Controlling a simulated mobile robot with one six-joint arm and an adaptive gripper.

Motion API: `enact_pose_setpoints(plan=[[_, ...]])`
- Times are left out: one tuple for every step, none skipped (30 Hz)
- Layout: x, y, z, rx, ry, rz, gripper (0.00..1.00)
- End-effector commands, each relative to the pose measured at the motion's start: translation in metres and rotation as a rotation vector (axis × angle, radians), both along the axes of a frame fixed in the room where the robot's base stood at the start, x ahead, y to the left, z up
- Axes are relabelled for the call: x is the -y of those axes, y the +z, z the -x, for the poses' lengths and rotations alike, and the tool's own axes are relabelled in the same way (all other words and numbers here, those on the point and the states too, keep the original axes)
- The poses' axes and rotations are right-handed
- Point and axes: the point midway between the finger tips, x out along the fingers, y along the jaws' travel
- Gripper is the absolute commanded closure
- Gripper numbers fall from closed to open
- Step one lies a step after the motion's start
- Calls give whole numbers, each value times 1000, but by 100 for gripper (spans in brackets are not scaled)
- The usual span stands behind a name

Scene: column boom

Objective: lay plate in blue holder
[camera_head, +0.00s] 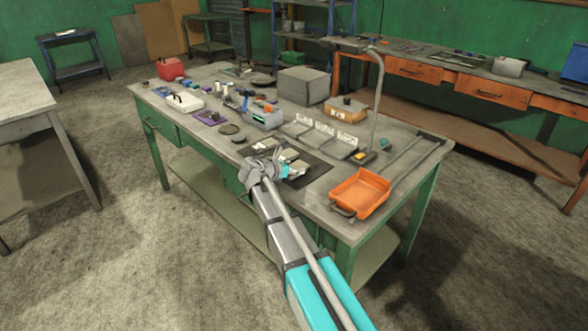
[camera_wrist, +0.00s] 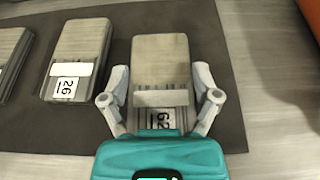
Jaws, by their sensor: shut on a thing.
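In the wrist view a grey-beige plate (camera_wrist: 160,60) with a pale cross band and a label reading 62 lies lengthwise between the two fingers of my gripper (camera_wrist: 160,88). The gripper is shut on it, with a finger along each side. A similar plate (camera_wrist: 80,45), labelled 26, lies to the left on the dark mat (camera_wrist: 122,55), and part of another shows at the left edge. In the head view my gripper (camera_head: 265,172) is at the table's near edge, over the mat, and hides the held plate. I cannot clearly pick out a blue holder; a small blue item (camera_head: 162,91) sits far left.
The table (camera_head: 205,80) is crowded. An orange tray (camera_head: 360,190) is at the right, beside a tall bent grey post (camera_head: 376,100). Several grey sloped pieces with white labels stand behind the mat. A grey box (camera_head: 303,86) stands at the back.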

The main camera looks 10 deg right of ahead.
Motion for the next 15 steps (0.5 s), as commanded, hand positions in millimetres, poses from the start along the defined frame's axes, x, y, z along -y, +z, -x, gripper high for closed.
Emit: enact_pose_setpoints(plan=[[0,0,0,0,0,2,81],[0,-1,0,0,0,2,81],[0,-2,0,0,0,2,81],[0,-3,0,0,0,2,81],[0,-3,0,0,0,0,19],[0,-2,0,0,0,0,11],[0,-2,0,0,0,0,6],[0,-2,0,0,0,0,0],[0,-2,0,0,0,0,0],[0,-2,0,0,0,0,0],[0,-2,0,0,0,0,0],[0,-2,0,0,0,0,0],[0,-2,0,0,0,0,0],[0,-2,0,0,0,0,0],[0,-2,0,0,0,0,0]])
